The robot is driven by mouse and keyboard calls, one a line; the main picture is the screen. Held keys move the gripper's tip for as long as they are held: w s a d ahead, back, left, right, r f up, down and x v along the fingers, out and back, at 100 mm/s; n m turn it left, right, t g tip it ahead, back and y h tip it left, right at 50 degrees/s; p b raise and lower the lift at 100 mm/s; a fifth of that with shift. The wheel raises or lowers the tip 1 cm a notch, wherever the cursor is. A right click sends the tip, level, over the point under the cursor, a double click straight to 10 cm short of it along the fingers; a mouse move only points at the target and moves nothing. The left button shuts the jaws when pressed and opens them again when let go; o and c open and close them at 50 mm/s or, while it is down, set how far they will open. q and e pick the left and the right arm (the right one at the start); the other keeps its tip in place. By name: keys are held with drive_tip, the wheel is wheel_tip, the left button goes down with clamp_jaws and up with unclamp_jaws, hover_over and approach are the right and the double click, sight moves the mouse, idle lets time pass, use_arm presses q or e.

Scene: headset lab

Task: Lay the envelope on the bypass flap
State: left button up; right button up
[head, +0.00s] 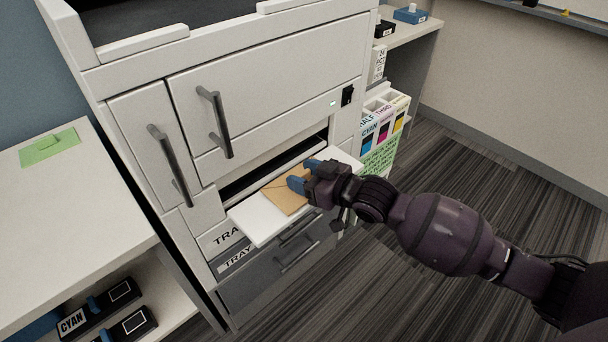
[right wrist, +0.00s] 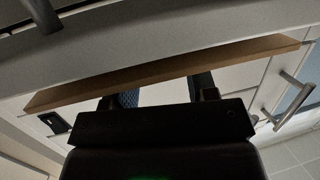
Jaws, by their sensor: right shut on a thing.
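The brown envelope (head: 288,198) is over the white bypass flap (head: 256,222), which is folded out from the printer's front. My right gripper (head: 304,177) has blue fingertips and is shut on the envelope at its right side. In the right wrist view the envelope (right wrist: 170,70) shows nearly edge-on as a tan strip across the fingers (right wrist: 160,92). I cannot tell whether the envelope touches the flap. The gripper hides part of it. My left gripper is not in view.
The white printer (head: 270,60) has dark handles (head: 213,122) above the flap and tray drawers (head: 275,270) below it. A counter with a green pad (head: 50,146) stands at left. Boxed cartridges (head: 385,120) stand right of the printer. Floor at right is clear.

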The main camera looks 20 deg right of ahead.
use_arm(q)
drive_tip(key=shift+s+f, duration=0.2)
use_arm(e)
drive_tip(key=shift+f, duration=0.45)
drive_tip(key=o, duration=0.9)
drive_tip(key=shift+r, duration=0.5)
drive_tip(key=p+v, duration=0.1)
drive_tip(key=v, duration=0.3)
drive_tip(key=shift+r, duration=0.15)
use_arm(q)
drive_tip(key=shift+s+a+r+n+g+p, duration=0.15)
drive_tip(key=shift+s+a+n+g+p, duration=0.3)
drive_tip(key=shift+p, duration=0.5)
use_arm(e)
drive_tip(key=shift+v, duration=3.95)
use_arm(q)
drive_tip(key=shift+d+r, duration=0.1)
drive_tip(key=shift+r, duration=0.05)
